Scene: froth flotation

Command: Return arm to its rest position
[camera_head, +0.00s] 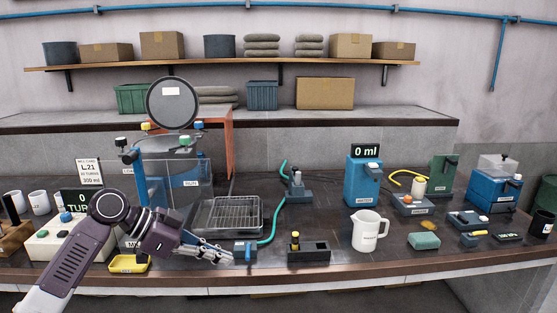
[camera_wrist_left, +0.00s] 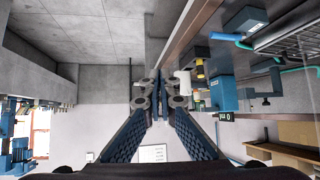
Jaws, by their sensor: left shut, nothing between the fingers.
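My left arm comes in from the lower left in the head view. Its left gripper (camera_head: 226,256) is over the front edge of the bench, just left of a small blue device with a teal hose (camera_head: 246,251). The gripper is shut and holds nothing. In the left wrist view the fingertips of the left gripper (camera_wrist_left: 159,88) meet in the middle with nothing between them. The wrist picture is tilted, with the bench along its right side. My right gripper is in neither view.
Near the gripper are a wire-rack tray (camera_head: 203,216), a yellow dish (camera_head: 129,264) and a dark block with a vial (camera_head: 309,252). A white jug (camera_head: 369,231) stands farther right. The flotation machine (camera_head: 172,103) stands behind the arm. The space in front of the bench is free.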

